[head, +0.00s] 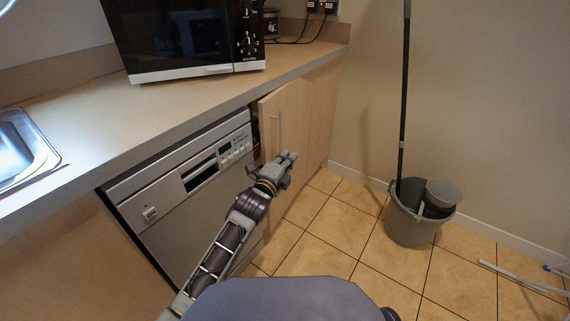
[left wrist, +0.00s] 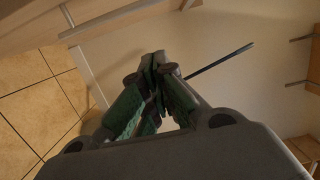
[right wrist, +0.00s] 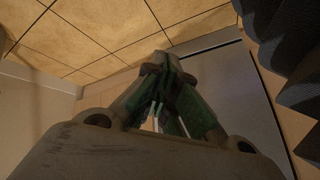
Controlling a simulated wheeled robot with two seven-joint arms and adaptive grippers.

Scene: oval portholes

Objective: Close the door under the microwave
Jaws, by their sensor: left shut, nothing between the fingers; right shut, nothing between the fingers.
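The light wooden door (head: 293,113) is in the head view, under the counter and below the right side of the microwave (head: 180,72). It has a vertical bar handle and stands slightly ajar, with a dark gap along its left edge at the top. My left gripper (head: 291,157) is shut and empty in front of the door, below the handle; I cannot tell if it touches the door. Its shut fingers also show in the left wrist view (left wrist: 158,62). My right gripper (right wrist: 163,65) is shut and empty in the right wrist view; the head view does not show it.
A silver dishwasher (head: 165,205) is left of the door, under the counter (head: 90,108). A sink (head: 18,150) is at far left. A grey bucket (head: 410,228) with a mop stands right on the tiled floor. White sticks (head: 515,277) lie at far right. Floor between is clear.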

